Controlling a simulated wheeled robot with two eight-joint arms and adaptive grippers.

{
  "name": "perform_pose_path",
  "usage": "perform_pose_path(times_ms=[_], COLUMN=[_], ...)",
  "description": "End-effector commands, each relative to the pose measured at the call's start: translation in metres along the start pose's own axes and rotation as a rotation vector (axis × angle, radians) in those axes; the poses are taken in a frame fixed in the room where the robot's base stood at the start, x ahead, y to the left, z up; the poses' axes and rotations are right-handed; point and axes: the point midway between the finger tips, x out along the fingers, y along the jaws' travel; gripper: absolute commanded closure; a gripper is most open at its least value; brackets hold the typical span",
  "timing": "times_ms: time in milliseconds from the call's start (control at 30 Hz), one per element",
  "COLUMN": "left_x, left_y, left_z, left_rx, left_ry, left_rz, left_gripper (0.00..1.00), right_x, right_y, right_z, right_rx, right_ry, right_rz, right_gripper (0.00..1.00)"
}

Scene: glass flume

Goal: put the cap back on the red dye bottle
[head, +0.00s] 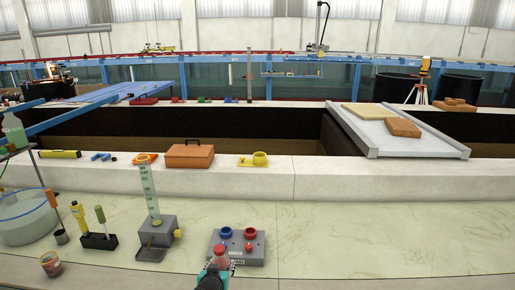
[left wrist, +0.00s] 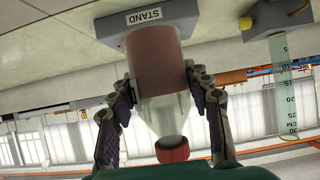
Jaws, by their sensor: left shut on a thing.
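The red dye bottle (left wrist: 158,55) shows large in the left wrist view, with a red body and a clear tapering shoulder. A red piece (left wrist: 172,150) sits at its narrow end; I cannot tell whether it is the cap or part of the neck. My left gripper (left wrist: 162,85) is shut on the bottle, one finger on each side. In the head view, the bottle (head: 220,256) is at the front left of the grey stand (head: 217,241). A small red piece (head: 249,247) is on the stand, in front of a red ring (head: 251,233). My right gripper is not in view.
A blue ring (head: 225,233) is at the stand's back left. The pale bench top (head: 350,235) is clear to the right.

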Motion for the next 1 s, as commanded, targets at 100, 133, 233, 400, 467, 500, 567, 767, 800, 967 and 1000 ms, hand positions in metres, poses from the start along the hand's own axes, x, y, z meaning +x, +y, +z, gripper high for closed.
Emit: perform_pose_path(times_ms=[100, 133, 233, 400, 467, 500, 567, 767, 800, 967, 1000], left_x=[-0.048, -0.059, -0.09, -0.123, -0.128, -0.129, -0.13, -0.13, -0.13, -0.13, -0.13], left_y=[-0.022, -0.025, -0.036, -0.045, -0.046, -0.046, -0.047, -0.046, -0.046, -0.046, -0.046], left_z=[0.018, 0.023, 0.038, 0.056, 0.058, 0.059, 0.06, 0.06, 0.06, 0.059, 0.059], left_rx=[-0.006, -0.006, -0.009, -0.011, -0.011, -0.011, -0.01, -0.01, -0.01, -0.01, -0.01], left_ry=[0.0, 0.0, 0.001, 0.003, 0.004, 0.004, 0.004, 0.004, 0.004, 0.004, 0.004], left_rz=[-0.01, -0.011, -0.016, -0.02, -0.021, -0.021, -0.021, -0.021, -0.021, -0.021, -0.02], left_gripper=[1.0, 1.0, 1.0, 1.0, 1.0, 1.0, 1.0, 1.0, 1.0, 1.0, 1.0], right_x=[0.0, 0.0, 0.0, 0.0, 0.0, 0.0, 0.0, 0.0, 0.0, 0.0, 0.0], right_y=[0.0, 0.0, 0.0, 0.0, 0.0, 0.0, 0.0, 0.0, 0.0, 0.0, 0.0], right_z=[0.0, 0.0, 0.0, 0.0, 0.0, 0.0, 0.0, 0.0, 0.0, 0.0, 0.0], right_rx=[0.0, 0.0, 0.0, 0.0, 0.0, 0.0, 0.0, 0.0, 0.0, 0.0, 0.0], right_ry=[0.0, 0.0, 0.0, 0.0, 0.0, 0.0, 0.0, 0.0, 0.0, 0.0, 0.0], right_rz=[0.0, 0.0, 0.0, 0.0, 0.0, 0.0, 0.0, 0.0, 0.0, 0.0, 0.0], right_gripper=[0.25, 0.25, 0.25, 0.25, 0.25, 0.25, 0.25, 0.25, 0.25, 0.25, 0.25])
